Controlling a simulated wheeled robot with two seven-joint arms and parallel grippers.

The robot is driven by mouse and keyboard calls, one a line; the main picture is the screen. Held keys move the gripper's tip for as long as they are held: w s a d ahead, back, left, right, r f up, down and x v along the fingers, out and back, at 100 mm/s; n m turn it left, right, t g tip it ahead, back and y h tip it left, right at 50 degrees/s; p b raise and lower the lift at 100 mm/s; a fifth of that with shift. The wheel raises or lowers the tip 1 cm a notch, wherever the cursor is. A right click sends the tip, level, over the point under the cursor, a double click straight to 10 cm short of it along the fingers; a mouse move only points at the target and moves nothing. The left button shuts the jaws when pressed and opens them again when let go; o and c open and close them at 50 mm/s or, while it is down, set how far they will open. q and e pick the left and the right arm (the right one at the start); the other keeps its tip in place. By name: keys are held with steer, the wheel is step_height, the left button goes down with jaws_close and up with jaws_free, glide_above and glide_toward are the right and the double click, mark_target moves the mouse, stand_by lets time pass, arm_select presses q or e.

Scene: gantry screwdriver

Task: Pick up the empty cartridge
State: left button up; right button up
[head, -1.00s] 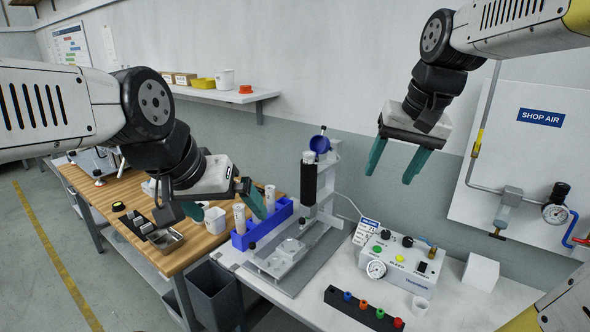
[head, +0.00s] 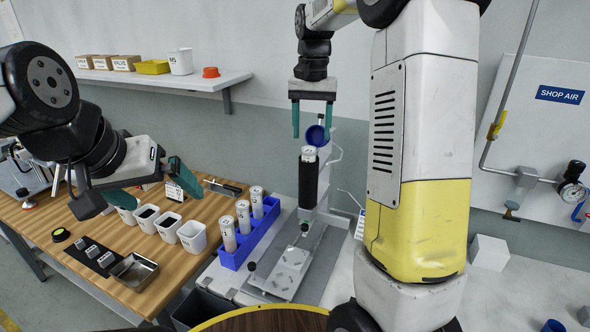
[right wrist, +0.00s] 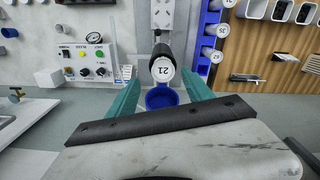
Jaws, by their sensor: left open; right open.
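A white-topped cartridge (head: 308,152) stands upright in the black sleeve (head: 308,182) of the gantry stand; its round top (right wrist: 162,70), marked 21, shows in the right wrist view. A blue hinged cap (head: 316,135) is swung open beside it. My right gripper (head: 312,125) is open and empty above the stand, fingers pointing down. Three white cartridges (head: 243,218) stand in a blue rack (head: 232,257) left of the stand. I cannot see which cartridge is empty. My left gripper (head: 138,194) is open and empty over the wooden bench.
My right arm hides much of the right bench in the head view. The control box (right wrist: 86,62) shows in the right wrist view.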

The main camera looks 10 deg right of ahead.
mark_target(309, 149)
steer(key=f, duration=0.5)
steer(key=shift+w+a+f, duration=0.15)
steer(key=shift+a+f, duration=0.05)
steer(key=shift+c, duration=0.2)
jaws_close()
